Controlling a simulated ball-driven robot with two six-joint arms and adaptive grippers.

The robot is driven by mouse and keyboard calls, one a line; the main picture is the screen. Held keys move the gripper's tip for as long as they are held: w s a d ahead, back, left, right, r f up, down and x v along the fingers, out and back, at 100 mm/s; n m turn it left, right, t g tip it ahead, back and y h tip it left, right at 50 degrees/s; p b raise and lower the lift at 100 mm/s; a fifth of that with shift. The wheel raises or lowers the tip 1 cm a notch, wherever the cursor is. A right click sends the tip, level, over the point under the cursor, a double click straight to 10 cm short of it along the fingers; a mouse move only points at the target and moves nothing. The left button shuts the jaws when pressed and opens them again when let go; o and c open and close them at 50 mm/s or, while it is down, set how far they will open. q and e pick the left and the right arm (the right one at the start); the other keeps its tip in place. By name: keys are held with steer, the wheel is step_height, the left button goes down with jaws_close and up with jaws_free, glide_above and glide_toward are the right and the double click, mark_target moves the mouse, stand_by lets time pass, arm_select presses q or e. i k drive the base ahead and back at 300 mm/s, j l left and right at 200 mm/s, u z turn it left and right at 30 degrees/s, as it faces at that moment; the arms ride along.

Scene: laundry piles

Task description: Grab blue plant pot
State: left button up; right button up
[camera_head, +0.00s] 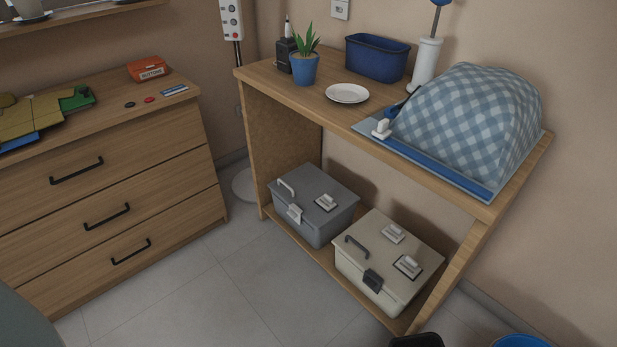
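The blue plant pot (304,70) stands upright on the wooden table (345,112), toward its left end. A green spiky plant (304,42) grows from it. A small black object (285,54) stands close behind its left side. Neither of my grippers can be made out in the head view.
A white plate (347,93) lies right of the pot, with a dark blue bin (377,58) behind. A checkered blue cover (470,115) fills the table's right end. Two toolboxes, grey (322,215) and beige (365,280), sit on the lower shelf. A drawer unit (110,200) stands left.

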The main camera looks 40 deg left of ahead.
mark_target(303, 60)
steer(key=j+u, duration=0.15)
steer(key=u, duration=1.15)
